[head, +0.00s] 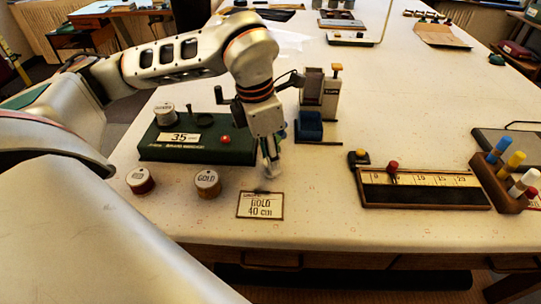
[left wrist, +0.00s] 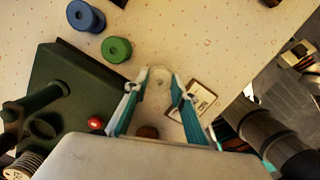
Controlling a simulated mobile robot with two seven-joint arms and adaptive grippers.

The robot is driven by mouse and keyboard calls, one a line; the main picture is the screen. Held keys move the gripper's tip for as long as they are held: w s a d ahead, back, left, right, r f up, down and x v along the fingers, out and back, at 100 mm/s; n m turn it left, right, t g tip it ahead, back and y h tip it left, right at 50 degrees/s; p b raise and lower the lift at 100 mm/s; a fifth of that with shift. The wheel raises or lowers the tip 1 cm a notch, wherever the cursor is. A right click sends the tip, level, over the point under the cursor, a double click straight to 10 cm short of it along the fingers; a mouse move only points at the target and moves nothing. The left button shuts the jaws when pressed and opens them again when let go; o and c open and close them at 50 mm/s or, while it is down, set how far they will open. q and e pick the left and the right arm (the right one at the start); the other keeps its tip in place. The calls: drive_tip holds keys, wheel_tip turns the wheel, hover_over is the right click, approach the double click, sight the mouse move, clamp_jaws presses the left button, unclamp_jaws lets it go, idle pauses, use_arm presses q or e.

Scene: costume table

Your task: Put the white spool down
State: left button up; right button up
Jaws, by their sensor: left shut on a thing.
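My left gripper (head: 269,178) points down over the table, just behind the "GOLD 40" card (head: 260,205). In the left wrist view its two fingertips (left wrist: 157,88) close around the pale white spool (left wrist: 159,77). In the head view the spool is mostly hidden by the fingers and blends with the white tabletop (head: 320,210). I cannot tell whether it touches the table. The card also shows in the left wrist view (left wrist: 201,97), right of the fingers. My right gripper is not in view.
A spool labelled GOLD (head: 207,182) and another labelled spool (head: 140,180) stand left of the gripper. A dark green machine (head: 200,150) is behind them. Green (left wrist: 117,49) and blue (left wrist: 86,16) spools stand nearby. A ruler board (head: 420,190) lies right; table between is clear.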

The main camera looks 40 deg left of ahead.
use_arm(q)
drive_tip(key=o, duration=0.9)
drive_tip(key=shift+r, duration=0.45)
drive_tip(key=r, duration=0.3)
drive_tip(key=s+r, duration=0.1)
drive_tip(key=r, duration=0.3)
drive_tip(key=a+r+p, duration=0.1)
drive_tip(key=r, duration=0.3)
drive_tip(key=shift+s+r, duration=0.1)
drive_tip(key=shift+s, duration=0.15)
